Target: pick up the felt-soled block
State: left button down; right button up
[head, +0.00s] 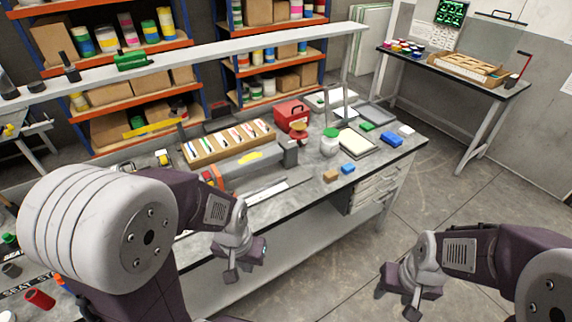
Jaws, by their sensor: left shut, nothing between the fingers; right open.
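Several small blocks lie on the workbench near its right end. A tan block (331,176) and a blue block (348,168) lie side by side close to the front edge. Further back are a green block (367,126), another blue block (391,138) and a white block (406,130). Their undersides are hidden, so I cannot tell which has a felt sole. My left gripper (240,268) is shut and empty, in front of the bench and left of the tan block. My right gripper (396,302) is open and empty, over the floor, well away from the blocks.
The workbench (405,152) also holds a wooden tray (205,153) of tools, a red box (291,114), a white jar (329,145) and a framed pad (356,143). A raised shelf (215,58) runs along its back. Open floor lies to the right.

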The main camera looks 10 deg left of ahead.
aim_at(331, 176)
jog(key=i+z, duration=0.4)
jog(key=i, duration=0.25)
jog(key=i+j+z, duration=0.1)
jog(key=i+z, duration=0.25)
jog(key=i, duration=0.25)
